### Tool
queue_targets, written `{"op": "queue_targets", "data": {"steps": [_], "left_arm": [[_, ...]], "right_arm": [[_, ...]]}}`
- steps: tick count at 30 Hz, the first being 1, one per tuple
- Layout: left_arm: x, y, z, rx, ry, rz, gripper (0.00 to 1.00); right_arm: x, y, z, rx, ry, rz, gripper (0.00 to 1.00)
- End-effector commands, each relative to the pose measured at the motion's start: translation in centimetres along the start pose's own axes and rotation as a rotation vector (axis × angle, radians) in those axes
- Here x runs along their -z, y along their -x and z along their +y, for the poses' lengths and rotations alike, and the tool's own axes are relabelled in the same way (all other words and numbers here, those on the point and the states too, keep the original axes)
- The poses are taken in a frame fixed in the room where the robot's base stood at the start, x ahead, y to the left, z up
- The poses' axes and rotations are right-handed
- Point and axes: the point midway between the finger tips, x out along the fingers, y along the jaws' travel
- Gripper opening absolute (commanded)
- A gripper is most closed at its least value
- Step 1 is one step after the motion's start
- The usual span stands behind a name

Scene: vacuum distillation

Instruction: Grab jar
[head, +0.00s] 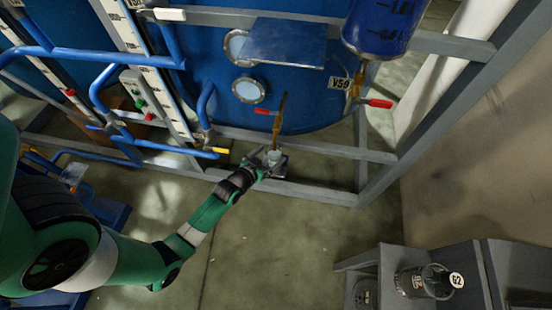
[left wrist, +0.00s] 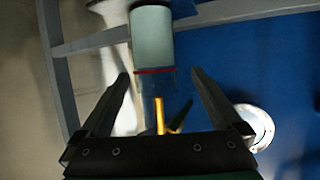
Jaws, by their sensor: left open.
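A small pale jar (head: 274,157) stands on a small ledge at the tank frame, below a thin brass pipe (head: 280,120) with a red-handled valve. My left gripper (head: 270,165) is right at this jar in the head view, and its fingers partly hide it. In the left wrist view, the left gripper (left wrist: 160,100) has its two fingers spread wide apart. A pale cylinder (left wrist: 152,38) with a red line shows beyond them; I cannot tell if it is the jar. Contact between fingers and jar cannot be made out. My right gripper is out of view.
A dark canister labelled G2 (head: 425,281) stands on a grey stand at the bottom right. The large blue tank (head: 222,95) and grey frame bars (head: 325,150) lie close to the left gripper. A blue vessel (head: 378,25) hangs at upper right. The floor (head: 300,240) is clear.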

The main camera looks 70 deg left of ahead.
Motion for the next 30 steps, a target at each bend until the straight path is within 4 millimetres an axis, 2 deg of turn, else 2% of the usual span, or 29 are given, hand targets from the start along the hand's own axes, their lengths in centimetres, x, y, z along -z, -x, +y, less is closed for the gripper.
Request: {"op": "queue_targets", "data": {"steps": [1, 8, 12, 16, 23, 24, 26, 30], "left_arm": [[-0.3, -0.7, 0.0, 0.0, 0.0, -0.001, 1.0], [-0.2, -1.6, 0.1, -0.001, -0.002, -0.001, 1.0], [-0.4, -4.2, 0.5, -0.001, -0.002, 0.001, 1.0], [-0.2, -5.9, 0.4, 0.0, -0.001, 0.0, 1.0], [0.1, -6.1, 0.4, 0.0, -0.001, -0.003, 1.0], [0.1, -6.1, 0.4, 0.0, -0.001, -0.003, 0.98], [0.1, -6.1, 0.4, 0.0, 0.0, -0.002, 0.87], [0.1, -6.1, 0.5, 0.0, 0.0, -0.002, 0.62]], "right_arm": [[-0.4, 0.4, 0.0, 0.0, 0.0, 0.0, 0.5], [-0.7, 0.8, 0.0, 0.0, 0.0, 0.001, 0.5], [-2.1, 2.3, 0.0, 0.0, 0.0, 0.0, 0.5], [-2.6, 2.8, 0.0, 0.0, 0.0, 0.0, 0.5], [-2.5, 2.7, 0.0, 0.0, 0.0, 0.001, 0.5], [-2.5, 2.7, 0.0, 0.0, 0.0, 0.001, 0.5], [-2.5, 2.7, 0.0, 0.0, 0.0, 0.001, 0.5], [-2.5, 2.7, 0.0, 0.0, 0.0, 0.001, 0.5]]}}
